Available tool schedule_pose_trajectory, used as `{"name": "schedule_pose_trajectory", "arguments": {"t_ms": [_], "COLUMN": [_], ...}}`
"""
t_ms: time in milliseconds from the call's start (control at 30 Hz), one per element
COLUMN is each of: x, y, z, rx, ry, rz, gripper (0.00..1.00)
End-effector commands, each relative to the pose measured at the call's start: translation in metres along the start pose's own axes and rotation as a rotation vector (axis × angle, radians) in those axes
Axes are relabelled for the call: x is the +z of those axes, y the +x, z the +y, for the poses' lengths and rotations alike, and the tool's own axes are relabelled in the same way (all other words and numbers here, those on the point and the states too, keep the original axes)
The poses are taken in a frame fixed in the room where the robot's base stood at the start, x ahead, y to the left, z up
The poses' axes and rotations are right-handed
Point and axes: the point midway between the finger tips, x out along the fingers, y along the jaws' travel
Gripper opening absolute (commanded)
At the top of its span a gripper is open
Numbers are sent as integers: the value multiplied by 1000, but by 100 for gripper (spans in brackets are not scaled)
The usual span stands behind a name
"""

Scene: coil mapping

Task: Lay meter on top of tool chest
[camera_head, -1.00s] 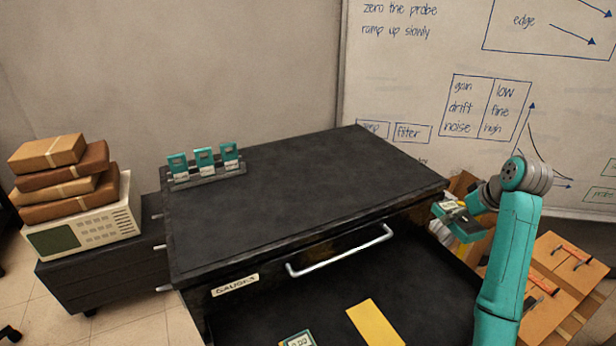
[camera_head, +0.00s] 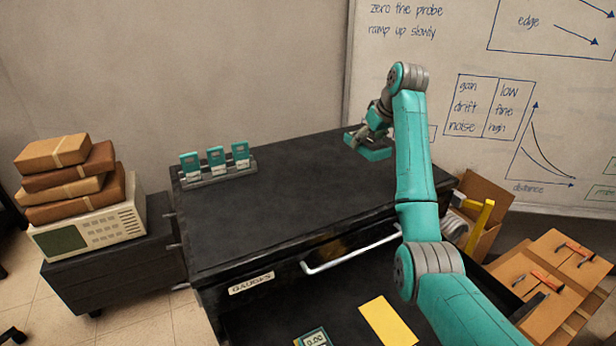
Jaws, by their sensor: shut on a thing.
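The black tool chest (camera_head: 290,220) fills the middle of the view, with a flat, mostly bare top. My gripper (camera_head: 375,136) is over the far right part of that top. It is shut on a teal meter (camera_head: 368,152), which looks roughly level and low over the surface. I cannot tell if the meter touches the top. My wrist and arm partly hide the meter and the gripper's fingers. Another meter (camera_head: 317,338) with a pale display lies in the open drawer at the bottom edge.
A rack of teal-and-white devices (camera_head: 217,168) stands at the top's far left. Brown packages (camera_head: 72,180) sit on an instrument at left. Cardboard and tools (camera_head: 555,265) lie at right.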

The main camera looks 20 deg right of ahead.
Motion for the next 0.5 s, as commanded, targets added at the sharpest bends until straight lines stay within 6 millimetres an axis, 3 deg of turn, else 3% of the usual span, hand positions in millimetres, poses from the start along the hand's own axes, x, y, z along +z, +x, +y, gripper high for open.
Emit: {"name": "schedule_pose_trajectory", "arguments": {"t_ms": [167, 500], "x": [-1, 25], "y": [7, 52], "z": [-5, -5], "rx": [-2, -2], "ry": [-2, -2], "rz": [-1, 0], "gripper": [24, 24]}}
